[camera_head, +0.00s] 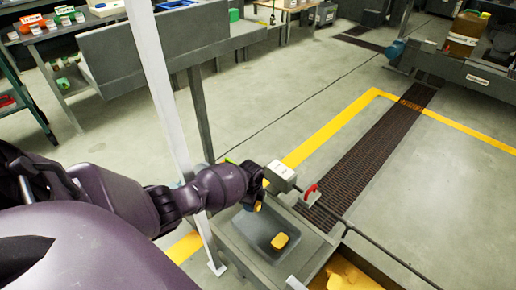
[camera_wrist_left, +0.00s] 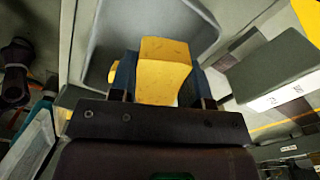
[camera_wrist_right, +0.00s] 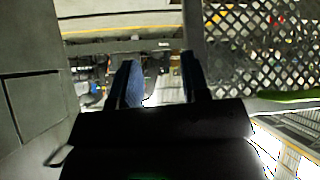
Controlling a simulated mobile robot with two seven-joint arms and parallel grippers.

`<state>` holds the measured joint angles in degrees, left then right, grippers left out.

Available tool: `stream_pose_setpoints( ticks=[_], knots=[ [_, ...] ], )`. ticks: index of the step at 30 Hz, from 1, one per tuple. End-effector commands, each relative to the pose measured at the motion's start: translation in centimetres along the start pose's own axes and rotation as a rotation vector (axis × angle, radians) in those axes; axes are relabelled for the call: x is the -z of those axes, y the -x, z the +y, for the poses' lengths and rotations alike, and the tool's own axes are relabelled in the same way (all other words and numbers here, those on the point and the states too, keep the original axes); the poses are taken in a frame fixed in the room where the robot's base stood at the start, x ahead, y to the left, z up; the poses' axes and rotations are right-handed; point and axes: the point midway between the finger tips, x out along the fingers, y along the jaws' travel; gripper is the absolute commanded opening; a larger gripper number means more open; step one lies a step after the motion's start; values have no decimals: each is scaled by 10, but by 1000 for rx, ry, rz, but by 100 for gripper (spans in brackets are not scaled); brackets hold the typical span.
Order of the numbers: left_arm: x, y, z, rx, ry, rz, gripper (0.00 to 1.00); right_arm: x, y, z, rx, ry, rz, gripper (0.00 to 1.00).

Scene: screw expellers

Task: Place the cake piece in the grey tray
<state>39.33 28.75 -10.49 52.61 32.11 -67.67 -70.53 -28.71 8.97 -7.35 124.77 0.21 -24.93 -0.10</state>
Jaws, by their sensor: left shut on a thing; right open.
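My left gripper (camera_head: 256,197) is over the upper left part of the grey tray (camera_head: 252,228) in the head view. It is shut on a yellow cake piece (camera_wrist_left: 164,68), which stands between the blue fingers in the left wrist view; only a sliver of it shows in the head view (camera_head: 257,206). The tray (camera_wrist_left: 120,32) lies behind the held piece in the left wrist view. Another yellow piece (camera_head: 279,241) lies inside the tray. My right gripper (camera_wrist_right: 160,82) is open and empty in the right wrist view, and outside the head view.
A grey box with a label (camera_head: 280,176) is close beside my left gripper. A red handle (camera_head: 310,194) and a dark rod are right of the tray. A pale post (camera_head: 160,90) rises left of it. A yellow-filled bin (camera_head: 346,270) is at the bottom right.

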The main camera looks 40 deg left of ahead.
Motion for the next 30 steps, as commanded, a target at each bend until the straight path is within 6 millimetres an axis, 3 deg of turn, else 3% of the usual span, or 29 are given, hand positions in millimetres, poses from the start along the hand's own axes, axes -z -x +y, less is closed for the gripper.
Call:
stream_pose_setpoints(
  ticks=[1, 6, 14, 17, 21, 25, 30],
  knots=[
    [-2, -24, 6, -16, -1, -5, 21, -14, -6, -1, 4, 7, -25, 42],
    [-2, -54, 6, -14, 0, -4, 21, -23, -11, -2, 10, 41, -37, 42],
    [0, -65, 0, 0, -1, -1, 21, -1, -16, -6, 16, 74, 22, 42],
    [0, -70, 0, -1, 0, -1, 21, -4, -17, -7, 17, 80, 18, 42],
    [-1, -92, 3, -8, 0, -3, 21, -15, -19, -9, 21, 99, 1, 42],
    [-1, -109, 4, -9, 0, -3, 21, -13, -20, -11, 24, 126, 14, 42],
    [0, -106, -1, 1, 0, 0, 21, 3, -22, -11, 26, 138, 53, 42]
  ],
)
